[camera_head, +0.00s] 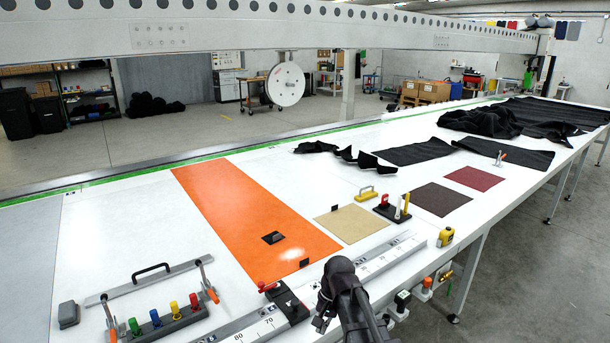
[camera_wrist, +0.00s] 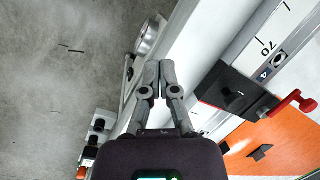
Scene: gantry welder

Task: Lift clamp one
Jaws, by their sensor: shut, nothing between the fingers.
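Two toggle clamps with orange-red grips stand at the front left in the head view, one at the right end of a metal bar (camera_head: 150,281), the right clamp (camera_head: 208,282), and one at its left end, the left clamp (camera_head: 109,322). I cannot tell which is clamp one. A similar small clamp (camera_head: 500,157) stands far back on the table. My gripper (camera_wrist: 160,76) is shut and empty, its fingertips together over the table's front edge. In the head view my dark arm hides part of the ruler; my gripper is well right of the bar's clamps.
A black stop block with a red lever (camera_wrist: 232,92) sits on the ruler rail (camera_head: 375,262), also seen in the head view. An orange sheet (camera_head: 235,205) lies behind it. A rack of coloured handles (camera_head: 165,323) stands by the bar. Several buttons line the table's front edge.

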